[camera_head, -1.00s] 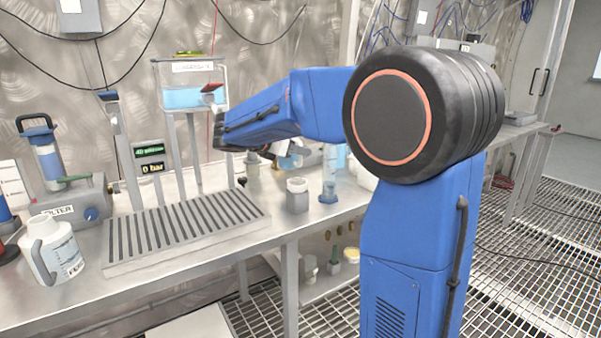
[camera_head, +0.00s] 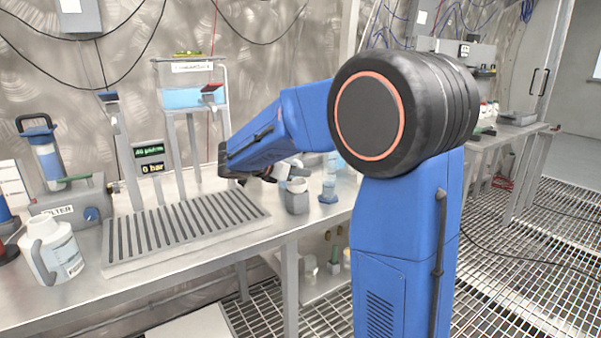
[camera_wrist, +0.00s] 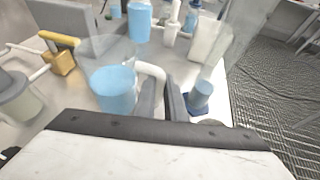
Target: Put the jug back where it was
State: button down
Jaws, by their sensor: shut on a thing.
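In the wrist view, a clear jug (camera_wrist: 113,92) with blue contents and a white handle (camera_wrist: 154,71) is close in front of my gripper (camera_wrist: 162,100). The two dark fingers are closed at the handle. In the head view, my gripper (camera_head: 270,176) is above the bench behind the drain tray's right end, mostly hidden by my forearm. A small white part (camera_head: 284,170) shows beside it; I cannot tell whether it belongs to the held jug. Another white jug (camera_head: 58,250) with a label stands on the bench at the left.
A slotted drain tray (camera_head: 180,232) lies on the bench. A grey cup (camera_head: 297,197) and a blue-based cylinder (camera_head: 328,192) stand close right of my gripper. A tank of blue liquid (camera_head: 190,88) stands behind on legs. The wrist view shows a yellow block (camera_wrist: 62,60).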

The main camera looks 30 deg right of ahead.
jog(key=shift+f, duration=0.1)
jog(key=c, duration=1.8)
grip_release()
jog(key=shift+a, duration=0.1)
jog(key=v, duration=1.2)
